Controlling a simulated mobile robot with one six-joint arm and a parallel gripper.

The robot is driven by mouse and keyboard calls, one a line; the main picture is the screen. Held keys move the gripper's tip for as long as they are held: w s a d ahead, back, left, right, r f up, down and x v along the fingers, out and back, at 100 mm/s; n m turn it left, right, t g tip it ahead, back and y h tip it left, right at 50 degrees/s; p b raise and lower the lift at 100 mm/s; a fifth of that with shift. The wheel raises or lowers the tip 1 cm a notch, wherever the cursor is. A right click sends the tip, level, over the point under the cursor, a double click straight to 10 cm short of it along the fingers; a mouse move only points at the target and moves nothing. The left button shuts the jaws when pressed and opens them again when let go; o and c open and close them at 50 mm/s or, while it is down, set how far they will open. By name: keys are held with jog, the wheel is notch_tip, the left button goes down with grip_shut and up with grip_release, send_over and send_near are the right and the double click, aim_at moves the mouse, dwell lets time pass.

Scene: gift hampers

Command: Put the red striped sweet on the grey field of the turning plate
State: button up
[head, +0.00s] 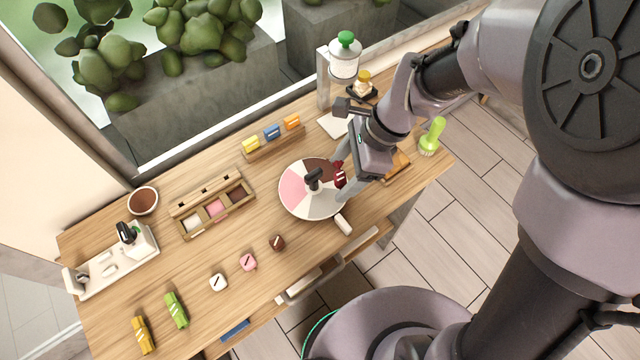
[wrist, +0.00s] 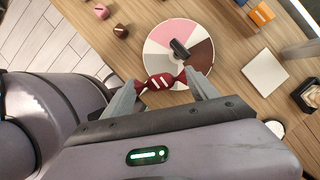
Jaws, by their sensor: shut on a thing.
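The red sweet with white stripes (head: 340,174) is between the fingers of my gripper (head: 343,178); in the wrist view the sweet (wrist: 160,82) lies crosswise between both fingertips (wrist: 163,86). The turning plate (head: 293,188) is a round disc with pink, brown, whitish and grey fields and a dark knob (head: 313,178) at its centre. The sweet overlaps the plate's right edge in the head view and its near edge in the wrist view. Its height above the plate is hard to tell.
A wooden box with compartments (head: 181,211) stands left; a rack of coloured packets (head: 272,133) is behind. White, pink (head: 248,262) and brown sweets lie in front. A dispenser (head: 345,60) stands at the back.

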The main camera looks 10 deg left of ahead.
aim_at(325, 203)
jog(key=shift+s+a+r+m+t, duration=0.3)
jog(key=shift+s+a+m, duration=0.15)
jog(key=shift+a+m, duration=0.2)
jog(key=shift+m, duration=0.65)
jog(key=f+b, duration=0.3)
jog(key=f, duration=0.2)
jog(key=f+b, duration=0.2)
jog(key=f, duration=0.2)
jog(key=shift+s+a+f+b, duration=0.1)
jog(key=shift+a+f+b, duration=0.1)
jog(key=shift+f+b, duration=0.2)
jog(key=shift+f, duration=0.2)
jog(key=o, duration=1.5)
jog(key=shift+c, duration=0.2)
